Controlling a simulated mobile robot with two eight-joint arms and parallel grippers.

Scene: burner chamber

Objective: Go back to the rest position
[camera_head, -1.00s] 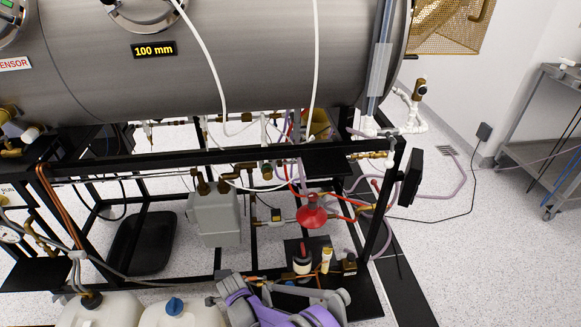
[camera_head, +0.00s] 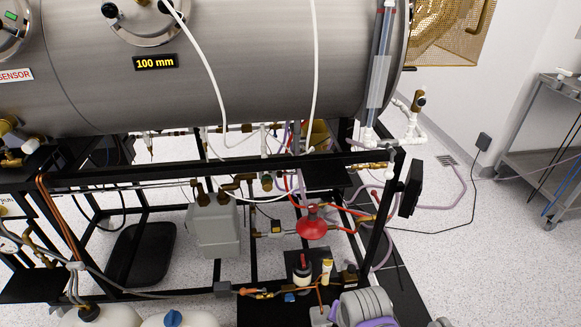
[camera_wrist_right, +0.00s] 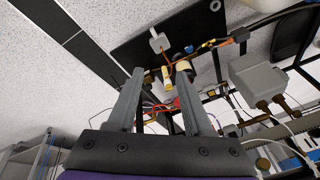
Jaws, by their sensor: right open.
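My right gripper (camera_wrist_right: 160,74) is open in the right wrist view, its two grey fingers apart with nothing held between them. Beyond the fingers are a yellow fitting (camera_wrist_right: 167,78), a dark-and-white bottle-like part and the black base plate (camera_wrist_right: 206,20) of the frame. In the head view only a grey and purple part of my arm shows at the bottom edge, right of the middle; the fingers cannot be made out there. My left gripper is not in view.
The steel chamber (camera_head: 220,70) fills the upper head view on a black frame (camera_head: 220,172). A red funnel-like part (camera_head: 313,225), grey box (camera_head: 213,228) and hoses sit below. White containers (camera_head: 108,315) stand lower left. Floor (camera_head: 490,260) is clear at right, before a metal cart (camera_head: 545,150).

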